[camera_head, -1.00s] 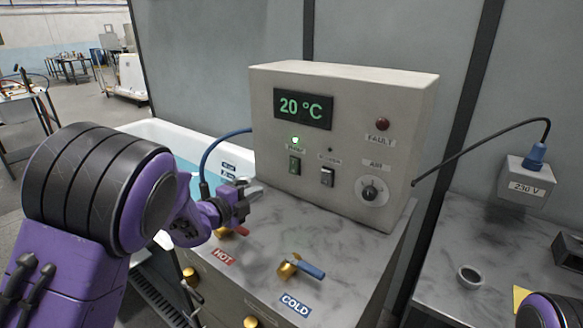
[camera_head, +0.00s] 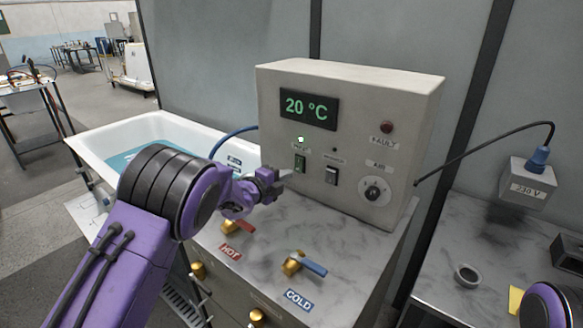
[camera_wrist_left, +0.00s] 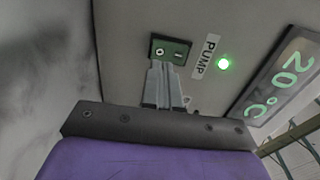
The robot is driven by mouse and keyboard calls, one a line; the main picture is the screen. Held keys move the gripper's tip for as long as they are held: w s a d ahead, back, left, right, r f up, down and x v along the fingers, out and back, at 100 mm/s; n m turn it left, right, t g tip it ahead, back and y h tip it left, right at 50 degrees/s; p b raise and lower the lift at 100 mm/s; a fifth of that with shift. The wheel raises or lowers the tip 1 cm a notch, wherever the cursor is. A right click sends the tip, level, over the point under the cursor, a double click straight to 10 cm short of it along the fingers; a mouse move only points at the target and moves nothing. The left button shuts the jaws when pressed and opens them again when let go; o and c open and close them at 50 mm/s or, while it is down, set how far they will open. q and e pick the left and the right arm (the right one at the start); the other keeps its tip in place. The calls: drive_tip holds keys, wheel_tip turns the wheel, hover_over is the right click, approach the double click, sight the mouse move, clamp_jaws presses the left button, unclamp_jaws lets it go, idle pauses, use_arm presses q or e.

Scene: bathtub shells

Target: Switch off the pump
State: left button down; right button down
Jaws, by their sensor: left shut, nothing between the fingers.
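The control box (camera_head: 345,100) stands on the marble-look counter. Its green pump switch (camera_head: 299,164) is on the front, under a small bright lamp (camera_head: 301,139). In the left wrist view the switch (camera_wrist_left: 170,50) sits beside the PUMP label (camera_wrist_left: 205,56), and the lamp (camera_wrist_left: 223,63) glows green. My left gripper (camera_head: 284,174) is shut and empty, its tips at or just below the switch. In the left wrist view the fingertips (camera_wrist_left: 160,66) overlap the lower edge of the switch; I cannot tell whether they touch. My right gripper is not in view.
A dark switch (camera_head: 332,175) and a round knob (camera_head: 374,192) are right of the pump switch. The red-handled HOT valve (camera_head: 238,225) and blue-handled COLD valve (camera_head: 303,264) stand below. A bathtub (camera_head: 130,128) is behind my left arm.

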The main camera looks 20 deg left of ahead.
use_arm(q)
drive_tip(key=p+x, duration=0.1)
drive_tip(key=x, duration=0.2)
drive_tip(key=shift+w+d+f, duration=0.1)
drive_tip(key=shift+w, duration=0.25)
drive_tip(key=b, duration=0.3)
drive_tip(key=f+t+b, duration=0.1)
drive_tip(key=b, duration=0.2)
drive_tip(key=shift+w+d+f, duration=0.1)
drive_tip(key=shift+w+f, duration=0.1)
drive_tip(key=shift+f, duration=0.1)
drive_tip(key=shift+r, duration=0.8)
drive_tip(key=shift+p, duration=0.3)
drive_tip(key=shift+s+f, duration=0.1)
drive_tip(key=shift+s, duration=0.05)
drive_tip(key=b, duration=0.3)
approach(298, 169)
drive_tip(key=v, duration=0.3)
drive_tip(key=shift+s+f, duration=0.1)
drive_tip(key=shift+f, duration=0.15)
